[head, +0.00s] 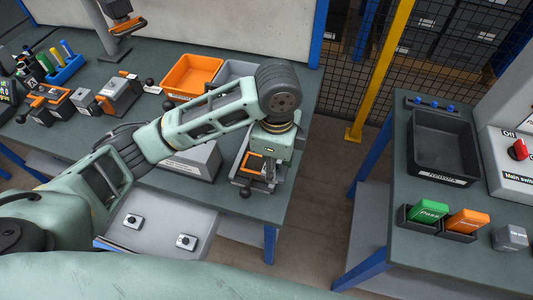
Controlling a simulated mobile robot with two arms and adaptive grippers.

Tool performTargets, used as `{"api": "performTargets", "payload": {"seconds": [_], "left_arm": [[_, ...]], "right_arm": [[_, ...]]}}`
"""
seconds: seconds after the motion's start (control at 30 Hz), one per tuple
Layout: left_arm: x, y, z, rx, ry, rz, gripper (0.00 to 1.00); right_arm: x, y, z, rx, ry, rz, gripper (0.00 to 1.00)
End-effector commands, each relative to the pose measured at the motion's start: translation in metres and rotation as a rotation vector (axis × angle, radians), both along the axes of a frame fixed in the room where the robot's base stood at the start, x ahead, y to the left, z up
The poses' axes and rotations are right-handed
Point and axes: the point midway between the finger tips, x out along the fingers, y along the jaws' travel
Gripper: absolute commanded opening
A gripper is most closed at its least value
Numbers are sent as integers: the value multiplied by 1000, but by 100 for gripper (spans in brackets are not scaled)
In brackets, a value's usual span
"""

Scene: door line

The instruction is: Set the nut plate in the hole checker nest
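One arm comes in from the left, and its wrist points down over the front right corner of the left bench. My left gripper (268,174) is low over a grey fixture with an orange part (252,163), which may be the hole checker nest. The wrist and gripper hide much of this fixture. I cannot tell whether the fingers are open or shut, or whether they hold anything. I cannot make out the nut plate. My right gripper is not in view.
An orange bin (192,76) and a grey bin (233,72) stand behind the arm. Several clamp fixtures (118,96) are at left. Across a floor gap, the right bench bears a black tray (443,146), a green block (428,210), an orange block (467,221) and a switch box (512,165).

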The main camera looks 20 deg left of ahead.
Motion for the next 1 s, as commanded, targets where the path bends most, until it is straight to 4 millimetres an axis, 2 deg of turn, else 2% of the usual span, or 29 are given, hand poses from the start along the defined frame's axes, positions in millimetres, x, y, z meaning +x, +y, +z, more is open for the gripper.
{"api": "performTargets", "payload": {"seconds": [0.27,0.43,0.6,0.9,1.0], "left_arm": [[49,42,-35,4,0,8,0],[73,58,-54,0,-1,4,0],[82,66,-62,0,-2,1,0],[81,66,-99,1,-1,1,0],[82,66,-102,0,-3,0,0]], "right_arm": [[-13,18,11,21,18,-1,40],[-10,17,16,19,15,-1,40],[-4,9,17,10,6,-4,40],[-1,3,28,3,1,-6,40],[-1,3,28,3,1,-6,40]]}}
